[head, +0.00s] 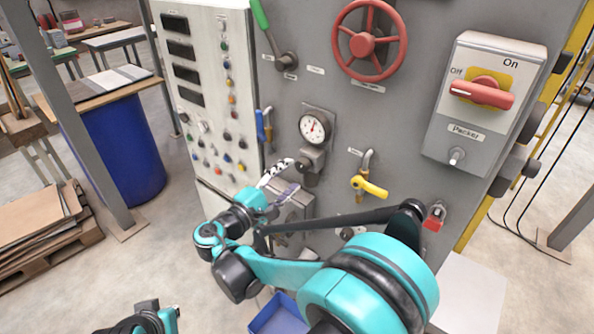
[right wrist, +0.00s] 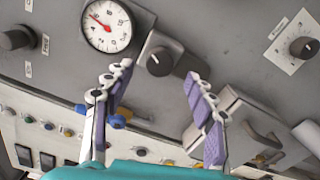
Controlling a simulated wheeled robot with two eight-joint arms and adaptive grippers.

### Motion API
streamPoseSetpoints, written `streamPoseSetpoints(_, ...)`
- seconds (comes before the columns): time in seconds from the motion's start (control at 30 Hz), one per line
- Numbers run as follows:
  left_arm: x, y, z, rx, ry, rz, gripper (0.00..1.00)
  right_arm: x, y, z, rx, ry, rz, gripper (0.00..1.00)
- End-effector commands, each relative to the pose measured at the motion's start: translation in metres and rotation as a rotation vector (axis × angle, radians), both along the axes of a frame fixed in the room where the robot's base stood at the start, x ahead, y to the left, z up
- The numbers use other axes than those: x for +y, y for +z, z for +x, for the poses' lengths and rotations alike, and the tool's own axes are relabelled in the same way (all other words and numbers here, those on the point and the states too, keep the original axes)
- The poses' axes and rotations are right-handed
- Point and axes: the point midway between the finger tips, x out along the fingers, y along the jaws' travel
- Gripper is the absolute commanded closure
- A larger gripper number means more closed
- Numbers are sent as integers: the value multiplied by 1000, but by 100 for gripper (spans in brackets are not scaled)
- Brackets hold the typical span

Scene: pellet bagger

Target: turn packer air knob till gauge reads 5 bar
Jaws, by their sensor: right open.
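The round white gauge (head: 313,127) is on the grey panel and shows larger in the right wrist view (right wrist: 106,25). There its red needle points to the upper left; I cannot read an exact value. The dark round air knob (right wrist: 159,62) is on a grey block just below the gauge. My right gripper (head: 278,180) is open, with its two fingers (right wrist: 158,80) apart, spread below and to either side of the knob in the wrist view. Nothing is between the fingertips. Part of my left gripper (head: 150,320) shows at the bottom edge; its fingers are not clear.
A yellow-handled valve (head: 369,187) is right of the gauge, with a red handwheel (head: 369,40) above. A blue-handled valve (head: 261,125) is to the left. The packer switch box (head: 485,97) sticks out at right. A blue bin (head: 281,316) is below.

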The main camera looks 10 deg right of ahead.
Motion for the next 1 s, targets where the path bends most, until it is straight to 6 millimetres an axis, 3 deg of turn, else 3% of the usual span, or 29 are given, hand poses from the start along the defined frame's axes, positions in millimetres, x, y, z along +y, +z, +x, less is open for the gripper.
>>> streamPoseSetpoints(0.2, 0, 0, 0, 0, 0, 0, 100, 38, 0, -29, 0, 4, 0, 44)
streamPoseSetpoints(0.4, 0, 0, 0, 0, 0, 0, 100, 54, 0, -42, 0, 1, 0, 44)
streamPoseSetpoints(1.0, 0, 0, 0, 0, 0, 0, 100, 50, -2, -45, 11, -2, 17, 44)
